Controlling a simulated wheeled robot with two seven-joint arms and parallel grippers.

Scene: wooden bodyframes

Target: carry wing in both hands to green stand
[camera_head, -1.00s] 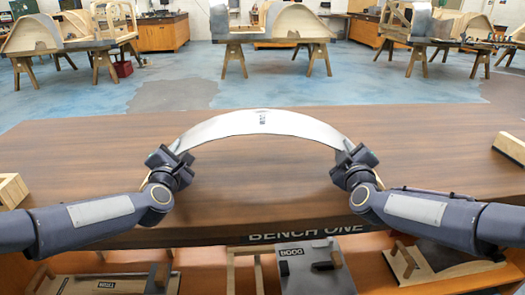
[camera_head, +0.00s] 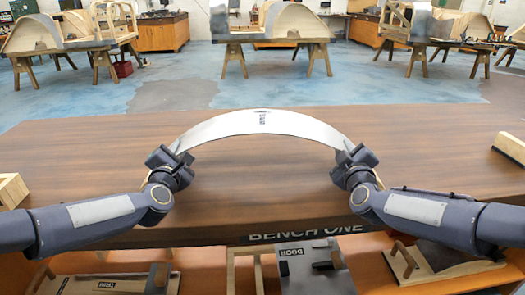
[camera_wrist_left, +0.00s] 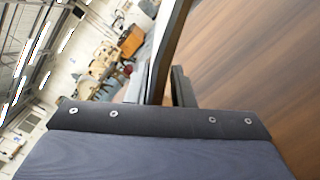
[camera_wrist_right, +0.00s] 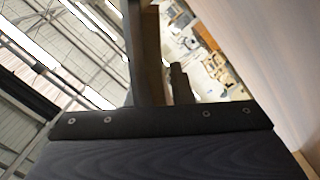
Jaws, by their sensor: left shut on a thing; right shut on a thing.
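The wing (camera_head: 262,123) is a curved, silvery arched panel with a small dark label near its top. It spans between my two grippers above the bench. My left gripper (camera_head: 172,160) is shut on its left end. My right gripper (camera_head: 350,160) is shut on its right end. In the left wrist view a dark edge of the wing (camera_wrist_left: 170,45) runs up from the jaws. In the right wrist view its edge (camera_wrist_right: 148,55) also rises from the jaws. I cannot make out a green stand in these views.
The brown bench top (camera_head: 265,200), marked BENCH ONE, is clear beneath the wing. Wooden blocks sit at its left (camera_head: 12,190) and right (camera_head: 510,148) edges. Panels lie on a lower shelf (camera_head: 210,262). Sawhorses with wooden bodyframes (camera_head: 275,30) stand across the blue floor.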

